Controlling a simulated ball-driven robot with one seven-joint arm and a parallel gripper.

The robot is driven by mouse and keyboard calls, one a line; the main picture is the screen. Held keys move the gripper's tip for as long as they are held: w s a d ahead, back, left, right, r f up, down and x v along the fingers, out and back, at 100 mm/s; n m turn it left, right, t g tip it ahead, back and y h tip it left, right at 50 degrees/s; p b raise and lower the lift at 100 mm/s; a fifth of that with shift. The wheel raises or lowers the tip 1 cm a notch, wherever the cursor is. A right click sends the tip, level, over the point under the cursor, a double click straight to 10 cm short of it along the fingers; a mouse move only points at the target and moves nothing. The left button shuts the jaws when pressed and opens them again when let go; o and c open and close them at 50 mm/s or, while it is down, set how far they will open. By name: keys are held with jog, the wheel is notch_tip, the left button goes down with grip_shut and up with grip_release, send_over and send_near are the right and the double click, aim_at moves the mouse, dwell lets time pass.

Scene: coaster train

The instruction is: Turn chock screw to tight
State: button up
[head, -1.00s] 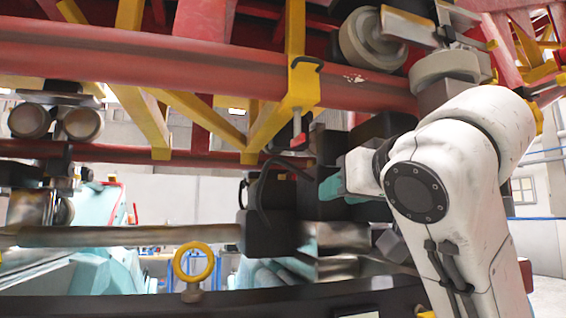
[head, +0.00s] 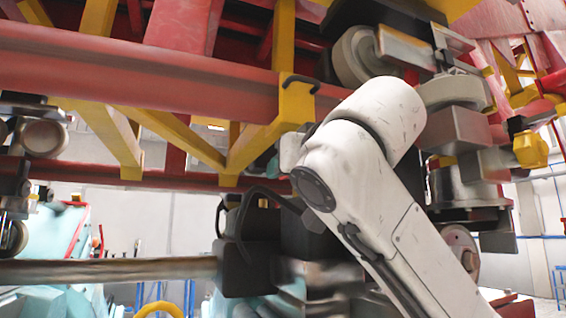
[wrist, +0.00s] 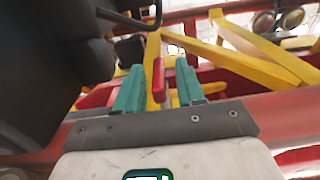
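The chock screw shows in the wrist view as a narrow red handle (wrist: 158,78), upright in the picture between my two teal fingertips. My gripper (wrist: 160,66) is open, with one finger on each side of the red handle. Gaps show between the handle and both fingers, so it looks unclamped. In the head view my white arm hides the screw and most of the gripper below the yellow bracket (head: 296,100). I cannot tell the screw's turn angle.
A large black block (wrist: 45,70) fills the left of the wrist view, close to my gripper. A red track tube (head: 150,78) and yellow braces (head: 185,140) run overhead. Grey wheels (head: 352,55) sit above my arm. A metal rod (head: 110,270) lies at lower left.

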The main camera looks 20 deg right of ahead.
jog(key=shift+w+p, duration=0.3)
jog(key=shift+w, duration=0.85)
jog(key=shift+c, duration=0.4)
grip_shut()
